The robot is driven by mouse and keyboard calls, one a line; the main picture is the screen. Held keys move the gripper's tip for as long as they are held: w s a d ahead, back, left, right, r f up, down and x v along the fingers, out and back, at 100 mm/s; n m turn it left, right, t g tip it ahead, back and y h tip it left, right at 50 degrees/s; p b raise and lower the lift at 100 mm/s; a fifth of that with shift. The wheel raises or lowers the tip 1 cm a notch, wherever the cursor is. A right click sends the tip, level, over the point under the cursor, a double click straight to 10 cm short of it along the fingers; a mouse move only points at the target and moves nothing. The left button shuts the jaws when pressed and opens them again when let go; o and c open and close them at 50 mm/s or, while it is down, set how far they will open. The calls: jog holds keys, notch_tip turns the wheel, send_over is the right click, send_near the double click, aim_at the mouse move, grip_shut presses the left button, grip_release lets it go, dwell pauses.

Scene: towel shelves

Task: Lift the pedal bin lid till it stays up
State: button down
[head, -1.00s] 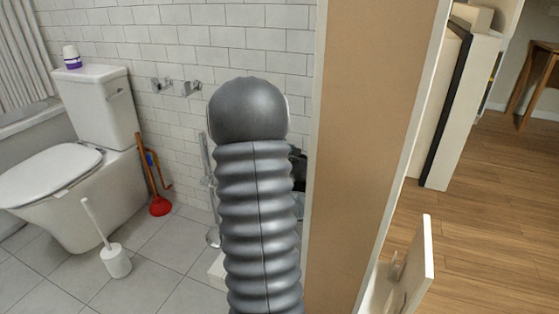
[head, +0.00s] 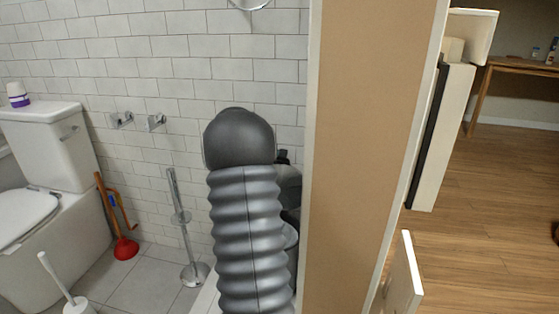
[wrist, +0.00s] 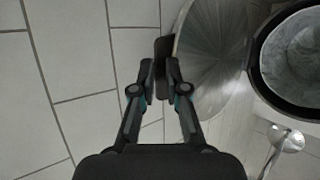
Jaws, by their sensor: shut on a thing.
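The pedal bin lid (wrist: 212,55), a shiny brushed-metal disc, shows in the upper middle of the wrist view. It stands tilted up, away from the open bin (wrist: 256,72), which has a dark rim and a pale inside at the right edge. My gripper (wrist: 160,78) is at the lid's left edge, with its fingers closed on a dark tab there. In the head view my arm covers the middle, and the bin cannot be made out with certainty behind it.
A beige partition edge (head: 365,150) rises just right of my arm. A metal stand (head: 182,228), a red plunger (head: 125,249), a white brush holder (head: 76,304) and the toilet (head: 55,235) are to the left. Wooden floor lies open at right.

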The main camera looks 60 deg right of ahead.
jog(key=shift+a+f, duration=0.1)
jog(key=shift+f, duration=0.45)
jog(key=c, duration=1.3)
grip_release()
jog(key=shift+f, duration=0.1)
jog(key=shift+c, duration=0.2)
jog(key=shift+r, duration=0.25)
jog(key=v, duration=1.2)
